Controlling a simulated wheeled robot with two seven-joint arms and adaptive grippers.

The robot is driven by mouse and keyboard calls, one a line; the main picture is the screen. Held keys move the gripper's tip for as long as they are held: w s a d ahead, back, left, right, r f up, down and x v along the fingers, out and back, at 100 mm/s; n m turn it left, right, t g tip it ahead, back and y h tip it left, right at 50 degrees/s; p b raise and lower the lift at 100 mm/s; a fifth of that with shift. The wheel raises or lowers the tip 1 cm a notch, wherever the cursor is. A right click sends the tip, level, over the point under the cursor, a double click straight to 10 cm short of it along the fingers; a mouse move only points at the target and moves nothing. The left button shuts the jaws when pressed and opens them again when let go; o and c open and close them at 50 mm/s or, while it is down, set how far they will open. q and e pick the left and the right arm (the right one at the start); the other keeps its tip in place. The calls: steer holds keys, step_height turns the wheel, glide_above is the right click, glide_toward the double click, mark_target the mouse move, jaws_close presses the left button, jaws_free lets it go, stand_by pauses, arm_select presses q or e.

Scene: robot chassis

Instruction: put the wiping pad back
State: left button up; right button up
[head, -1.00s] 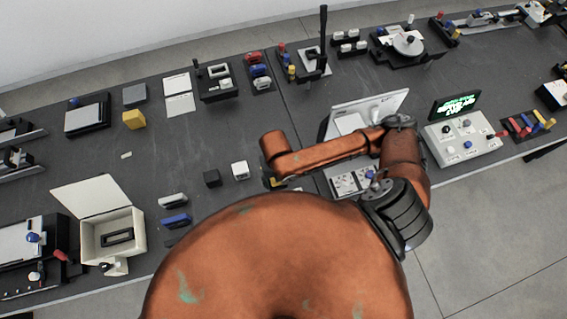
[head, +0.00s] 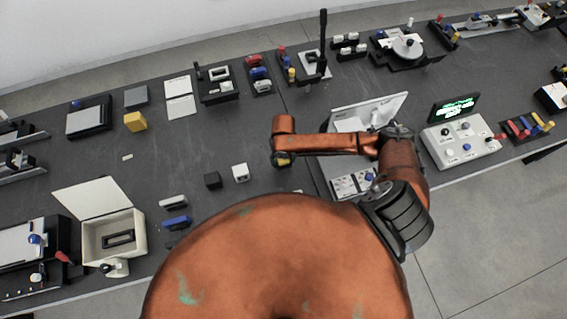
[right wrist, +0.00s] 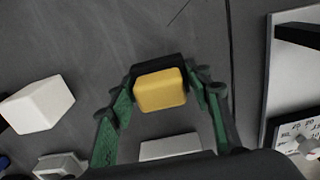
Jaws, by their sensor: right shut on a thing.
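The wiping pad appears to be the yellow and black block (right wrist: 160,92) in the right wrist view. My right gripper (right wrist: 166,84) has its green-lined fingers on either side of the block and is shut on it. In the head view the right gripper (head: 283,160) hangs over the dark table, right of the white cube. Only a bit of yellow shows there, as the arm hides most of the block. A pale rectangle (right wrist: 170,146) lies on the table below the block in the right wrist view. My left gripper is not in view.
A white cube (head: 240,172) and a black cube (head: 212,180) stand left of the gripper. An open white case (head: 368,112) lies to its right. An open-lidded box (head: 112,238) and a yellow block (head: 135,121) are farther left. The table between is mostly clear.

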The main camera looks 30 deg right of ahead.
steer(key=shift+s+f, duration=0.15)
steer(key=shift+f, duration=1.05)
steer(key=shift+f, duration=0.1)
steer(key=o, duration=1.1)
step_height(320, 180, up, 12)
steer(key=shift+r, duration=0.15)
